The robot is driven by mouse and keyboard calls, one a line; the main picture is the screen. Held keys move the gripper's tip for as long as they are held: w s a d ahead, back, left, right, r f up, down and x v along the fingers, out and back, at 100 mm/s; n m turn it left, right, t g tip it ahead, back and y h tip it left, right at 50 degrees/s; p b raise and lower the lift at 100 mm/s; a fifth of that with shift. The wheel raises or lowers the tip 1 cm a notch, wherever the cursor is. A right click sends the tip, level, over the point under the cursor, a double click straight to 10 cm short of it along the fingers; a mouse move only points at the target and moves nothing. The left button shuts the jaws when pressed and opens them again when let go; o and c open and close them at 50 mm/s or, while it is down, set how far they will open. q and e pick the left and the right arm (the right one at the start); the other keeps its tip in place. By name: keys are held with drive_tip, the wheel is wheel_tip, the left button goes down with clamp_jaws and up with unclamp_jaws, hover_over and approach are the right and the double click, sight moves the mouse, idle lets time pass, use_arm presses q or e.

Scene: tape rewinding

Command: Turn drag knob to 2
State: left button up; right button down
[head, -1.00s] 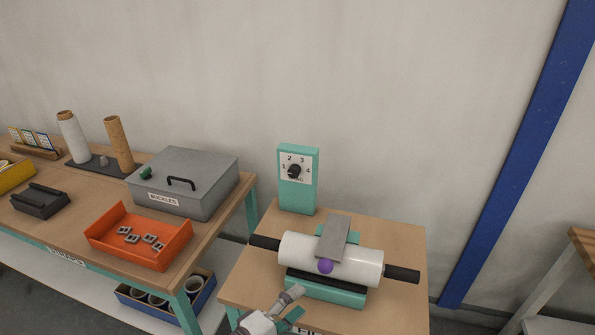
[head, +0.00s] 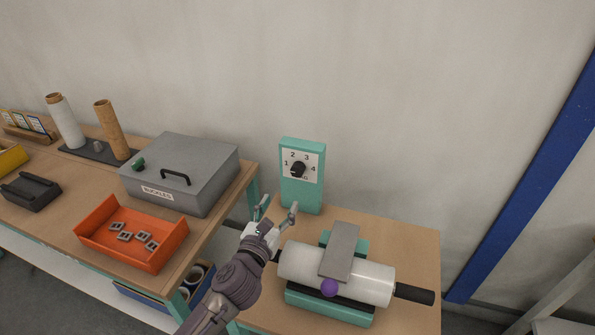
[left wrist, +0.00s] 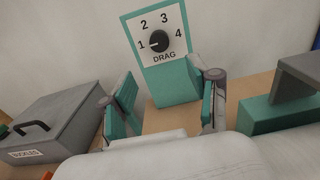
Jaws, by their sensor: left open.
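The drag knob (head: 298,170) is a round black dial on a white face numbered 1 to 4, on an upright teal box (head: 301,197). In the left wrist view the knob (left wrist: 159,41) shows a small light mark on its left side, toward the 1. My left gripper (head: 279,203) is open and empty, in front of and below the knob, apart from it. In the left wrist view its two teal-padded fingers (left wrist: 162,88) stand either side of the box's lower part. My right gripper is not in view.
A grey buckles box (head: 200,165) and an orange tray (head: 165,258) are on the left bench.

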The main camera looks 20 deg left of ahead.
use_arm(q)
approach(296, 174)
drive_tip(key=w, duration=0.8)
drive_tip(key=shift+w+d, duration=0.15)
drive_tip(key=shift+w, duration=0.7)
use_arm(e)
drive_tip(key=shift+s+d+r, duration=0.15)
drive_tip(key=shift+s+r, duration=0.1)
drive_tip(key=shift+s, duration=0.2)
use_arm(q)
drive_tip(key=shift+c, duration=1)
drive_tip(key=c, duration=1)
drive_tip(key=shift+o, duration=0.2)
drive_tip(key=shift+p, duration=0.3)
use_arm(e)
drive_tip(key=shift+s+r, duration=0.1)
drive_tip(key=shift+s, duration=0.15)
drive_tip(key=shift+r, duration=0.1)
